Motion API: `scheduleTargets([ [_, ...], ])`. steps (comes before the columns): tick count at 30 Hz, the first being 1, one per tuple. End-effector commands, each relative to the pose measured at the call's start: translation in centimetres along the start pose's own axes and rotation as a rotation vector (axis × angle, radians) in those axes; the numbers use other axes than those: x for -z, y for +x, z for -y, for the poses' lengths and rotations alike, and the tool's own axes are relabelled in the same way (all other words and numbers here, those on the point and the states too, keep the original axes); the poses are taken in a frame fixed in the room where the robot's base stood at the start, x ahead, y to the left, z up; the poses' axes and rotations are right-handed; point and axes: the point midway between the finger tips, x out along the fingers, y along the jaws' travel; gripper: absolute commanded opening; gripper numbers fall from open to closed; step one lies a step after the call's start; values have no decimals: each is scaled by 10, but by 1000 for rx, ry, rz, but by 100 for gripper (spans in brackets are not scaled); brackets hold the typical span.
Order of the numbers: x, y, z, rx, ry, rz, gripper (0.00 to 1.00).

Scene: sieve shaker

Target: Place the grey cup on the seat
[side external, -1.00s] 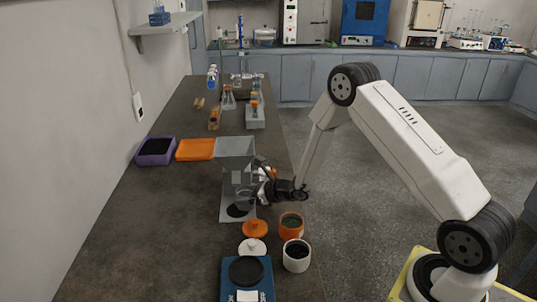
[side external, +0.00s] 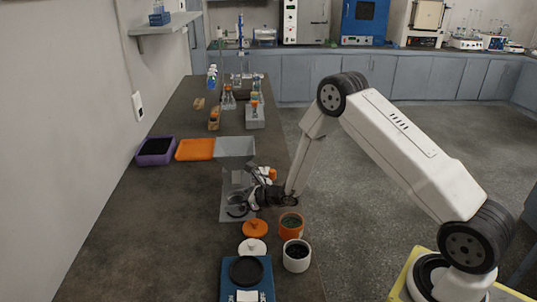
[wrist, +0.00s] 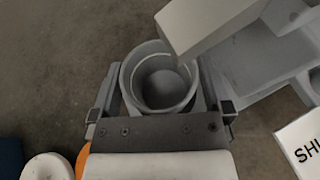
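The grey cup (wrist: 160,108) stands open and empty-looking between the two fingers of my gripper (wrist: 160,95) in the wrist view. The fingers close on its sides. In the side view the cup (side external: 237,207) is small and seen over the dark round seat on the grey stand's base plate (side external: 228,187), with my gripper (side external: 250,200) at its right. The seat is mostly hidden by the cup; I cannot tell whether the cup touches it.
The stand's grey hopper (side external: 235,146) rises just behind the cup; grey stand parts (wrist: 245,75) show close at right in the wrist view. An orange jar (side external: 290,225), a white jar (side external: 297,256), two lids and a blue balance (side external: 247,281) stand in front. The bench's left is clear.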

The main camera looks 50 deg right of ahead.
Motion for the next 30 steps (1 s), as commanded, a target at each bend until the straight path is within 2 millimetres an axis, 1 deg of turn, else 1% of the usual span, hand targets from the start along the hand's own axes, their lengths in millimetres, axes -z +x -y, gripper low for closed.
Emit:
scheduleTargets([
  [10,-3,-1,0,0,0,0,100],
  [14,-3,-9,0,0,1,-1,100],
  [20,-3,-28,0,1,2,-1,100],
  [30,-3,-76,1,2,2,0,100],
])
